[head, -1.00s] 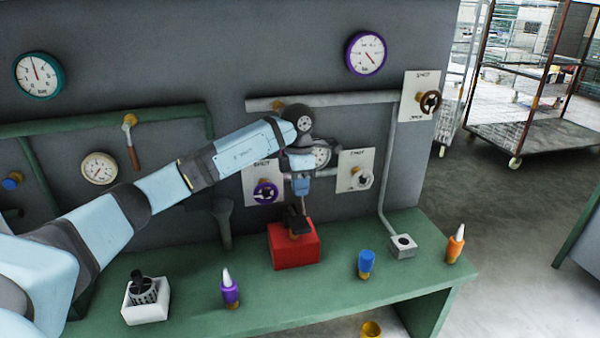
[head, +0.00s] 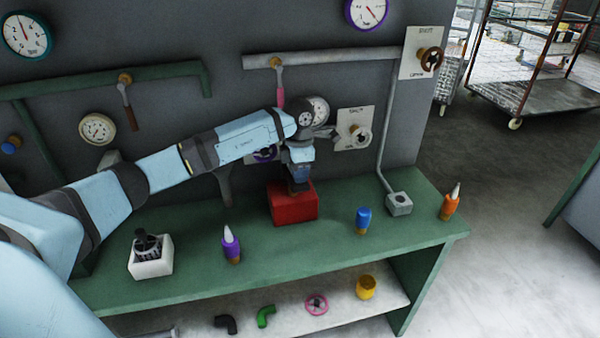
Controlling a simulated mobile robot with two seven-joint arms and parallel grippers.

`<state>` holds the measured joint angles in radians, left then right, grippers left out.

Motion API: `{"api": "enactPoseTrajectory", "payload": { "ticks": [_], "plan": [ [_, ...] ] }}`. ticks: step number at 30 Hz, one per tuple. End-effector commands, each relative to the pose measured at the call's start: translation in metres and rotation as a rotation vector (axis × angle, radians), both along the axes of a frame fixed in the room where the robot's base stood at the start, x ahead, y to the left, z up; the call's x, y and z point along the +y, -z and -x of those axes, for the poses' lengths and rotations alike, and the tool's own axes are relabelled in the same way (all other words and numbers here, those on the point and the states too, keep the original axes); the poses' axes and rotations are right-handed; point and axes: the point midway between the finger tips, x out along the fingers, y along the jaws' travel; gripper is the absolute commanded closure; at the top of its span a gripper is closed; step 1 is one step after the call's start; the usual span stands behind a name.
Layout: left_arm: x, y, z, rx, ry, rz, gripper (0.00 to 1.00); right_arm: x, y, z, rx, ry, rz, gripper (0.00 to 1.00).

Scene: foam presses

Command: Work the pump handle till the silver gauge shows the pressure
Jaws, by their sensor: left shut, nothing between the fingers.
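A red block-shaped base (head: 293,205) stands on the green bench under my left gripper (head: 299,188). The gripper points down and is shut, close over the top of the red base. A pump handle cannot be told apart there, as the gripper and wrist hide that part. A round pale gauge with a greyish rim (head: 320,110) sits on the wall behind my left wrist, partly covered; its needle cannot be read. Another pale gauge (head: 97,129) with a duller rim is at the left. My right gripper is not in view.
The green bench (head: 330,245) carries a white holder (head: 150,262), a purple bottle (head: 231,244), a blue-capped one (head: 363,220), a grey box (head: 399,204) and an orange bottle (head: 450,202). Wall pipes and valves are behind. Loose parts lie on the lower shelf.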

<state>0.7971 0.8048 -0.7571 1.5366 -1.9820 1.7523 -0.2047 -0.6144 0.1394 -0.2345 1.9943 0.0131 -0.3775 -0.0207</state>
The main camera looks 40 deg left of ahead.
Motion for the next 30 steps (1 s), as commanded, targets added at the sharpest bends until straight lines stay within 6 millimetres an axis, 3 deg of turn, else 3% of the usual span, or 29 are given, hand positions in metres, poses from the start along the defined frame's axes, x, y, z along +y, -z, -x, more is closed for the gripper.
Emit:
{"api": "enactPoseTrajectory", "payload": {
  "ticks": [6, 12, 25, 30],
  "plan": [
    [-0.007, 0.035, 0.007, -0.121, 0.004, -0.145, 1.00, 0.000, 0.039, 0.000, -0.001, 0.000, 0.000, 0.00],
    [-0.011, 0.053, 0.010, -0.152, 0.002, -0.183, 1.00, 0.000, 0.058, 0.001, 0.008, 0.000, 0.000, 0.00],
    [-0.012, 0.056, 0.011, -0.144, 0.004, -0.181, 1.00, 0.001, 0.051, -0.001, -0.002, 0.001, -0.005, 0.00],
    [-0.008, 0.044, 0.011, -0.145, 0.002, -0.182, 1.00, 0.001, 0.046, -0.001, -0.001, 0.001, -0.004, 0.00]
  ]
}}
